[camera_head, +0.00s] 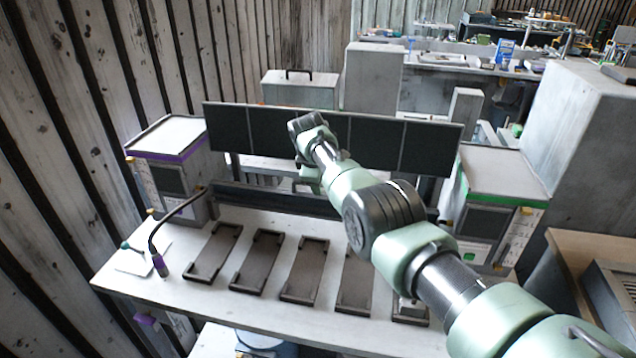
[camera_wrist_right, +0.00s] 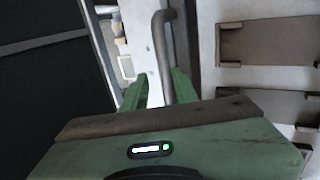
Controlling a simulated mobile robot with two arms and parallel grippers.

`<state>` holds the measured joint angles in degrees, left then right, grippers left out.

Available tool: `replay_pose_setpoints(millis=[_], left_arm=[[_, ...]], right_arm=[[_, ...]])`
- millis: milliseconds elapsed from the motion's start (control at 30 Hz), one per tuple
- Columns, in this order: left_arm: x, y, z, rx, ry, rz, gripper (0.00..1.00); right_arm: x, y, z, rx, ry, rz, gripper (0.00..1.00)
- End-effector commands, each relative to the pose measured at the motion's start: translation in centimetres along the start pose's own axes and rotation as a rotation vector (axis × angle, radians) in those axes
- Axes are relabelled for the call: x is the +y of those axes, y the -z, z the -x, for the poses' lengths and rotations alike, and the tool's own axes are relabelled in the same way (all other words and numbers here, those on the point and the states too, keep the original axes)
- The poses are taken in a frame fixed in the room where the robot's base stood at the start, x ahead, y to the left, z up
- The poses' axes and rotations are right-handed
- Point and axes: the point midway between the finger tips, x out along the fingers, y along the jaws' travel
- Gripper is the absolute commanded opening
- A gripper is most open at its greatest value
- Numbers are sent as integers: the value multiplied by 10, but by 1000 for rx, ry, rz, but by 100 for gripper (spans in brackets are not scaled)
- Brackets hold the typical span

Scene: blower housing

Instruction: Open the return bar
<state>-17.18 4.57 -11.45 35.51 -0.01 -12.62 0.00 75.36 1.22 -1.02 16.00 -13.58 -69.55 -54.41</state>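A grey bar-shaped handle with a bent end (camera_wrist_right: 166,50) shows in the right wrist view. I take it to be part of the return bar, but I cannot be sure. The green fingers of my right gripper (camera_wrist_right: 160,82) stand apart on either side of the handle's near end, with a gap visible; I see no clear contact. In the head view a long dark bar (camera_head: 265,198) runs low along the back of the white bench, partly hidden by my right arm. My right fingers are hidden there. My left gripper is not in view.
A wide dark panel (camera_head: 375,140) stands above the bench (camera_head: 210,292). Several dark trays (camera_head: 257,262) lie on it. A purple-trimmed box (camera_head: 172,165) stands left, with a bent cable (camera_head: 172,215) beside it. A green-trimmed box (camera_head: 490,205) stands right.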

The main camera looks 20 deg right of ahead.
Motion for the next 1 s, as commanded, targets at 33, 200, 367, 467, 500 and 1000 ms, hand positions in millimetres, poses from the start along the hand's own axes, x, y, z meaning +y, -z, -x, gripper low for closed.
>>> replay_pose_setpoints(millis=[33,200,367,467,500,1000], left_arm=[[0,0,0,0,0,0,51],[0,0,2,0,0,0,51],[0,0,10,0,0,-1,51],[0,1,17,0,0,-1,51],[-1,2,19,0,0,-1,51],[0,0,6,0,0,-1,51]], right_arm=[[-5,-1,-4,-5,12,2,34],[-6,-1,-2,-6,13,2,34],[-4,0,9,-5,11,2,34],[-2,0,20,-3,7,1,34],[-3,0,25,-3,6,1,34],[-2,0,78,0,-1,0,34]])
